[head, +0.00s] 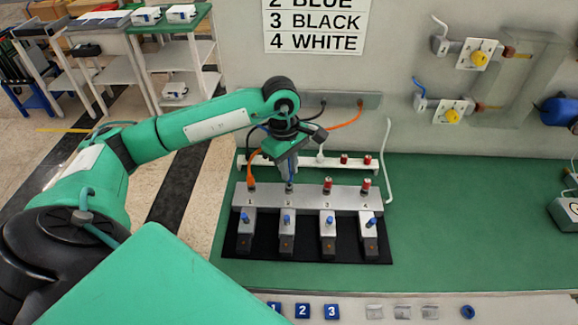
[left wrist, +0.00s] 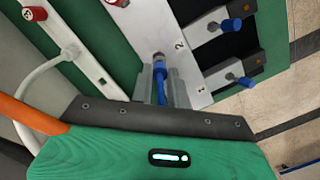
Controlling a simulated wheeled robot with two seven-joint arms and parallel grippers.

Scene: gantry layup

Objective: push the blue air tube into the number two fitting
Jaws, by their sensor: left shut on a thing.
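The grey manifold block (head: 308,199) has fittings numbered 1 to 4 along its top. My left gripper (head: 290,178) is right above the number two fitting (head: 289,189), pointing down. In the left wrist view its fingers (left wrist: 162,92) are shut on the blue air tube (left wrist: 160,84). The tube's end is lined up with the metal number two fitting (left wrist: 159,58) and seems to meet it; I cannot tell how deep it sits. An orange tube (head: 251,169) stands in fitting one. Fittings three and four carry red caps (head: 327,184). My right gripper is not in view.
Behind the manifold is a white rail (head: 355,164) with red caps. A white tube (head: 388,165) hangs at its right end. Blue-handled valves (head: 326,224) stand in front on a black mat. A label sheet (head: 315,25) hangs above.

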